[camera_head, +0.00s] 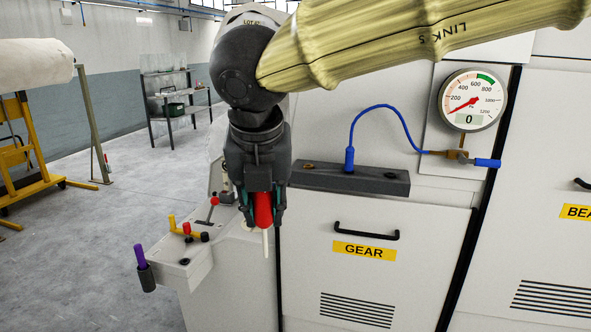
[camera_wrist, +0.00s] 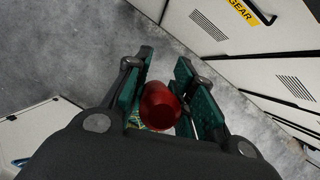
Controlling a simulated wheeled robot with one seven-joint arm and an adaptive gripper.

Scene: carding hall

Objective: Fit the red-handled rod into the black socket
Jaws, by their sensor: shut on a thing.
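My gripper (camera_head: 262,210) is shut on the red handle (camera_head: 263,207) of the rod and holds it upright in front of the white cabinet. The pale rod (camera_head: 265,242) points down from the handle, its lower end free in the air. In the wrist view the handle's rounded red end (camera_wrist: 160,105) sits between the green pads of my gripper (camera_wrist: 164,62); the rod is hidden there. A black cylindrical socket (camera_head: 147,279) on the console's left end has a purple handle (camera_head: 140,256) standing in it. I cannot tell which black opening the task names.
The console (camera_head: 200,262) carries yellow, red and black knobs and a red-tipped lever (camera_head: 214,201). A dark block (camera_head: 380,183) on the cabinet ledge holds a blue plug (camera_head: 349,160) with a cable running to a gauge (camera_head: 471,100). Open floor (camera_head: 90,270) lies left.

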